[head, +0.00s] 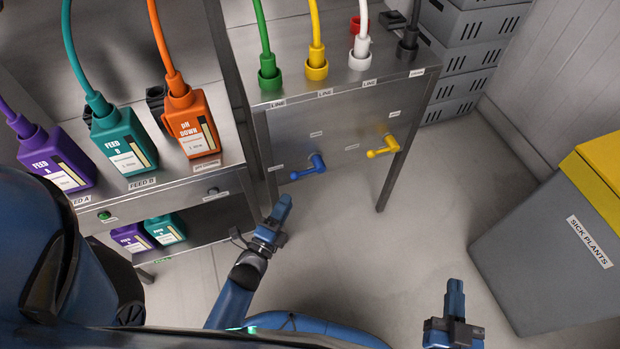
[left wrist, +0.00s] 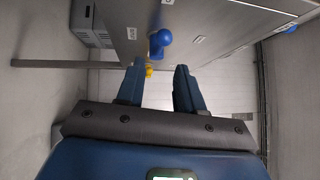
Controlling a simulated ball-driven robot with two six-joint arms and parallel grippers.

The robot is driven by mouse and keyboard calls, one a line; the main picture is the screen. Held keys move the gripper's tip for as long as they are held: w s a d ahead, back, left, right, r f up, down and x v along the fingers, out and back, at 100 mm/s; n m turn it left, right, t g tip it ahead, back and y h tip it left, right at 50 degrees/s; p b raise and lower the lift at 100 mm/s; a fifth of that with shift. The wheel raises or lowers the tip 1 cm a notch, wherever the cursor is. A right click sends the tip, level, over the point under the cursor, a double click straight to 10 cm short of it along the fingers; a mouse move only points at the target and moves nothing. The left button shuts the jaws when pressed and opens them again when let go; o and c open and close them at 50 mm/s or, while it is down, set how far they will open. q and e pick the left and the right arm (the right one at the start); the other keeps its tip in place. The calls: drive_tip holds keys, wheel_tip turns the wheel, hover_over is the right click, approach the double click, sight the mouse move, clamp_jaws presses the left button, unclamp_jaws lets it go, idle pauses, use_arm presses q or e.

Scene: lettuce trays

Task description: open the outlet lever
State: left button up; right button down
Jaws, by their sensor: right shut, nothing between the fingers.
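A blue lever (head: 309,167) and a yellow lever (head: 384,147) stick out from the front of the metal cabinet. The small labels near them are too small to read, so I cannot tell which is the outlet lever. My left gripper (head: 284,204) is below and slightly left of the blue lever in the head view, apart from it. In the left wrist view its fingers (left wrist: 157,76) are spread with nothing between them. The blue lever (left wrist: 160,42) shows just beyond the fingertips, with the yellow lever (left wrist: 149,72) farther off. My right gripper (head: 455,288) is shut and empty, over the floor.
The metal cabinet (head: 345,120) carries green, yellow, white and dark hose fittings on top. A shelf at left holds purple, teal and orange bottles (head: 192,124). A grey bin labelled "SICK PLANTS" (head: 540,240) stands at right. Grey crates (head: 462,60) are stacked behind. Floor between is clear.

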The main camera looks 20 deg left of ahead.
sight(302, 172)
use_arm(q)
drive_tip(key=shift+m, duration=0.5)
drive_tip(key=b+x, duration=0.1)
drive_tip(key=x, duration=0.9)
drive_tip(key=shift+w+r, duration=0.1)
drive_tip(key=shift+w, duration=0.3)
clamp_jaws()
